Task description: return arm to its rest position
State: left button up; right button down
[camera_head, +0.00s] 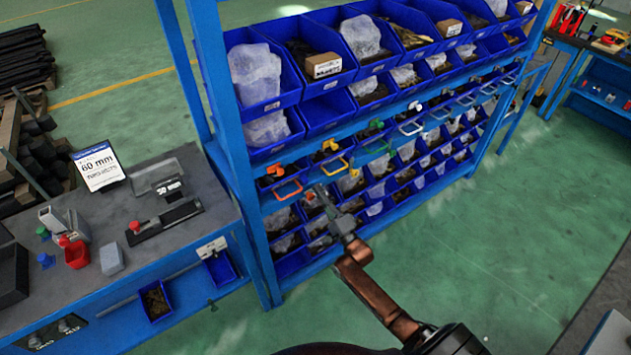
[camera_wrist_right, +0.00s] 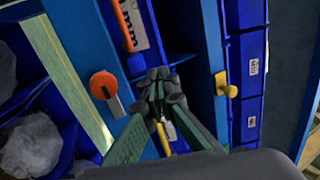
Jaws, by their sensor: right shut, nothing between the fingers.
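My right arm reaches up from the bottom of the head view. Its right gripper (camera_head: 322,193) is shut and empty, in front of the lower bins of the blue rack (camera_head: 232,135). In the right wrist view the fingers of the same gripper (camera_wrist_right: 160,85) are together with nothing between them. An orange-red knob (camera_wrist_right: 103,85) shows left of the fingers and a yellow knob (camera_wrist_right: 225,86) right of them. I cannot tell whether the fingertips touch the rack. My left gripper is not in view.
Coloured handles, such as an orange one (camera_head: 288,190) and a yellow one (camera_head: 335,166), stick out from the rack near my gripper. A grey-topped workbench (camera_head: 130,235) with a sign (camera_head: 98,166) stands at the left. The green floor (camera_head: 490,225) is open at the right.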

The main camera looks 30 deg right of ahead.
jog(key=v, duration=0.7)
jog(key=shift+d+f, duration=0.2)
jog(key=shift+d, duration=0.05)
jog(key=s+a+f+n+g, duration=0.1)
jog(key=s+f+n+g, duration=0.45)
jog(key=f, duration=0.95)
jog(key=s+f+n+g+h, duration=0.1)
jog(key=s+f+g, duration=0.2)
jog(key=s+f, duration=0.8)
jog(key=s+a+f+n+g, duration=0.1)
jog(key=s+f+n+g, duration=0.3)
jog(key=f, duration=1.4)
jog(key=s+a+f+n+g, duration=0.2)
jog(key=s+f, duration=0.3)
jog(key=s, duration=0.7)
jog(key=s+a+f+n+g, duration=0.2)
jog(key=s+f+n+g, duration=0.1)
jog(key=s, duration=0.9)
jog(key=s+a+f+n+g, duration=0.2)
jog(key=s+f, duration=0.6)
jog(key=s, duration=0.4)
jog(key=shift+s+a+n+g, duration=0.2)
jog(key=shift+s+n+g, duration=0.15)
jog(key=shift+n+g, duration=0.7)
jog(key=c, duration=2.7)
grip_release()
jog(key=shift+f+m, duration=0.15)
jog(key=shift+m, duration=0.15)
